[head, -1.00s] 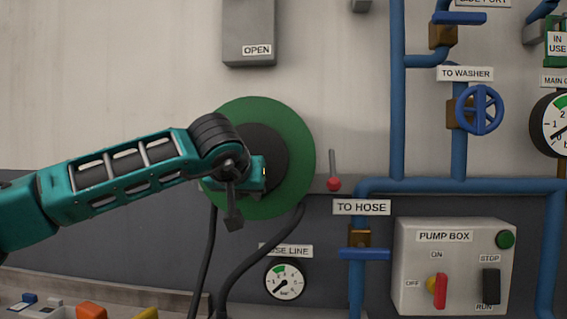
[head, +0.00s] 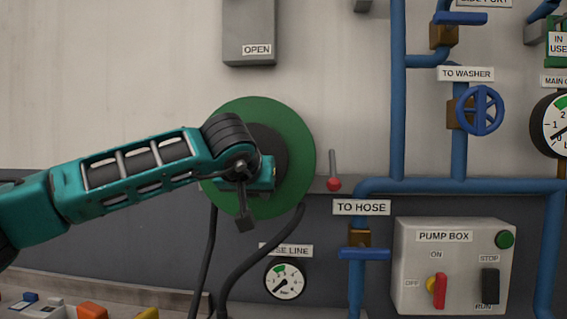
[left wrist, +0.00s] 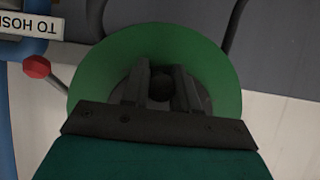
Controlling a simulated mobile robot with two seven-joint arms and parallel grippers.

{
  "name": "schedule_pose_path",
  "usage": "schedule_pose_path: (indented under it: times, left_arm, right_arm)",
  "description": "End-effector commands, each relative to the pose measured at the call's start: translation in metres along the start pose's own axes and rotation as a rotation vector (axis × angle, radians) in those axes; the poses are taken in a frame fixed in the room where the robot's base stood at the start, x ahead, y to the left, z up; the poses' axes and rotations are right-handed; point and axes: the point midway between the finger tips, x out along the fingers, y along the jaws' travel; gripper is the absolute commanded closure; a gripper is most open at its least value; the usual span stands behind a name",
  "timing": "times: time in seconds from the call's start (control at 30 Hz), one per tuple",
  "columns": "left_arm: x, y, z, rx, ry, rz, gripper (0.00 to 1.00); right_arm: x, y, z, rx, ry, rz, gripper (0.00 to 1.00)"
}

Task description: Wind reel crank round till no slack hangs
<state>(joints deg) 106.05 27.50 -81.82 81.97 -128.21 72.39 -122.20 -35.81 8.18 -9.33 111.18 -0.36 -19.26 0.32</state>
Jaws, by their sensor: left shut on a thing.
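The hose reel (head: 300,140) is a green disc with a dark hub on the wall, left of the blue pipes. It also shows in the left wrist view (left wrist: 222,68). My left gripper (head: 268,172) is in front of the hub, and its fingertips are hidden in the head view. In the left wrist view its two dark fingers (left wrist: 162,90) are shut on a dark round knob, the crank handle (left wrist: 162,86). The rest of the crank is hidden. Black hose (head: 250,262) hangs below the reel in two strands. My right gripper is out of view.
A red-knobbed lever (head: 333,183) stands just right of the reel. A hose line gauge (head: 285,279) sits below it. The pump box (head: 455,265) and blue pipes (head: 460,185) fill the right. A grey box (head: 249,30) marked OPEN is above. Coloured items (head: 90,310) lie bottom left.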

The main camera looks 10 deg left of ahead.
Motion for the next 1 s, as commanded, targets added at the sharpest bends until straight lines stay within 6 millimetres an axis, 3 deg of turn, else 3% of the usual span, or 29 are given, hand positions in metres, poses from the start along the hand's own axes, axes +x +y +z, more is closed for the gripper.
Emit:
schedule_pose_path:
  times: [0.03, 0.1, 1.0]
  left_arm:
    - [-0.007, 0.006, -0.012, 0.002, 0.026, 0.011, 1.00]
    - [-0.008, 0.010, -0.014, 0.002, 0.026, 0.012, 1.00]
    - [-0.011, 0.023, -0.019, 0.000, 0.021, 0.006, 1.00]
  right_arm:
    - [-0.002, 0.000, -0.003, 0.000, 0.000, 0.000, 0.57]
    - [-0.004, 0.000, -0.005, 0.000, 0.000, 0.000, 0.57]
    - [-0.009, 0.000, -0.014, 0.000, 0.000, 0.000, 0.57]
